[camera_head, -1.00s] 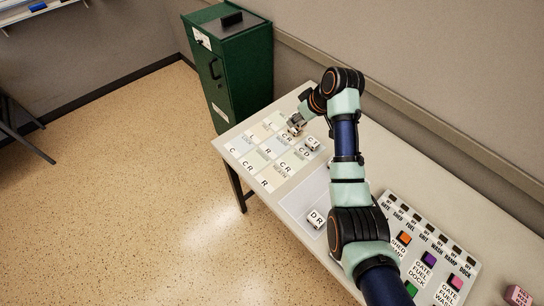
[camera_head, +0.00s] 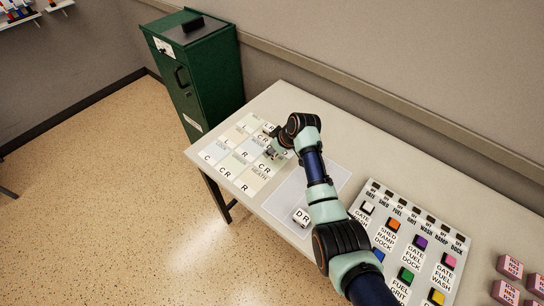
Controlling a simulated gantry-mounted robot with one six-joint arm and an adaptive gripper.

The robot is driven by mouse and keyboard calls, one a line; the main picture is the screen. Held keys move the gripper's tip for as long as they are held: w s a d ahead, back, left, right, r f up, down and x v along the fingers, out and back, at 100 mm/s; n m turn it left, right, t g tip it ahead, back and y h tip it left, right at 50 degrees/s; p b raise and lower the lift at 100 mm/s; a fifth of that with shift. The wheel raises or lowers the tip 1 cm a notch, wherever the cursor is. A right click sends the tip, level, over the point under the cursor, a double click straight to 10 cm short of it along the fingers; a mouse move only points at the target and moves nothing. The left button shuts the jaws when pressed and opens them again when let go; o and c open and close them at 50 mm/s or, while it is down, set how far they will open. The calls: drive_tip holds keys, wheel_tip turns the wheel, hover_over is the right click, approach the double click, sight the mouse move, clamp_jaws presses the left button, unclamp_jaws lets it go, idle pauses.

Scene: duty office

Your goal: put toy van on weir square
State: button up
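The board of pale lettered squares (camera_head: 228,158) lies at the left end of the table. One near square carries a word that looks like HEATH; I cannot read WEIR on any square. My gripper (camera_head: 272,153) is low over the right part of the board, small and partly hidden by my arm. I cannot tell whether its fingers are apart or hold something. A small object (camera_head: 268,129) shows just behind it, partly covered. A white block marked DR (camera_head: 301,216) stands on a pale grey mat (camera_head: 285,197). I cannot make out which object is the toy van.
A button panel (camera_head: 376,226) with coloured buttons and labels lies right of my arm. Several pink blocks (camera_head: 510,266) stand at the far right. A green cabinet (camera_head: 195,75) stands behind the table's left end. The table (camera_head: 340,147) is bare along the wall.

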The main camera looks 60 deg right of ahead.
sight(272, 156)
wheel_tip(272, 156, down, 4)
drive_tip(key=shift+r+b, duration=0.15)
drive_tip(key=shift+b, duration=0.3)
drive_tip(key=o, duration=1.1)
drive_tip(key=shift+s+r, duration=0.1)
drive_tip(key=shift+r, duration=0.25)
drive_tip(key=p+v, duration=0.4)
drive_tip(key=v, duration=0.7)
drive_tip(key=shift+s, duration=0.2)
